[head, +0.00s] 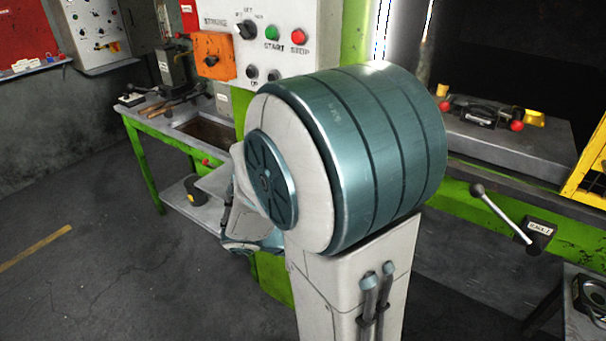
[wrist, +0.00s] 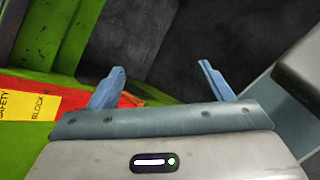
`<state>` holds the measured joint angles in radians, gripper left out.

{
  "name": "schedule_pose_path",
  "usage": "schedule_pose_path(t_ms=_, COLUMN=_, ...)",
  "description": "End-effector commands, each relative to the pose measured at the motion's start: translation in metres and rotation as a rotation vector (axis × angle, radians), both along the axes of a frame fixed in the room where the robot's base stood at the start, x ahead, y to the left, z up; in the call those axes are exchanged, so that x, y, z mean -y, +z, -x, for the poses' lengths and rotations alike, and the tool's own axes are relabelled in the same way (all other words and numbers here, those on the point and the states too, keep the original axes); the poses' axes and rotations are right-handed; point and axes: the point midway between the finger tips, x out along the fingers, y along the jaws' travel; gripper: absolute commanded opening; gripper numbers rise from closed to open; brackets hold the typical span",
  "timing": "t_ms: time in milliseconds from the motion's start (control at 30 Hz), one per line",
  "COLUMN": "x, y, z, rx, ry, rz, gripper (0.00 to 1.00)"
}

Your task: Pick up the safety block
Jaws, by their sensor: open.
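In the wrist view an orange-red piece (wrist: 60,86) with a yellow label (wrist: 28,105) reading "SAFETY BLOCK" shows at the left, cut off by the picture edge. I take it to be the safety block; its full shape cannot be seen. My gripper (wrist: 160,66) is open, its two blue fingers wide apart with nothing between them. The left finger overlaps the orange-red piece in the picture; I cannot tell whether they touch. In the head view my own arm hides the gripper, and I cannot make out the block there.
A green workbench (head: 147,158) with tools stands at the left. The control panel (head: 258,45) rises behind my arm. The press bed (head: 500,140) and a lever (head: 505,215) are at the right. Green framework (wrist: 52,35) is close in the wrist view. Floor (head: 120,260) is clear at lower left.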

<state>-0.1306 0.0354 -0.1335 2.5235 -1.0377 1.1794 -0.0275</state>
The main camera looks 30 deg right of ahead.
Motion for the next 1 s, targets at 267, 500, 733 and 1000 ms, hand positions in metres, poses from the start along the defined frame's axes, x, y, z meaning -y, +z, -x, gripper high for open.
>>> schedule_pose_path(t_ms=267, x=0.035, y=0.009, z=-0.068, rx=-0.358, ry=0.423, rz=0.407, gripper=0.73)
schedule_pose_path(t_ms=500, x=0.027, y=0.001, z=-0.118, rx=-0.51, ry=0.695, rz=0.61, gripper=0.73)
schedule_pose_path(t_ms=733, x=0.035, y=-0.002, z=-0.136, rx=-0.54, ry=0.763, rz=0.655, gripper=0.73)
schedule_pose_path(t_ms=1000, x=0.084, y=-0.001, z=-0.155, rx=-0.539, ry=0.761, rz=0.655, gripper=0.73)
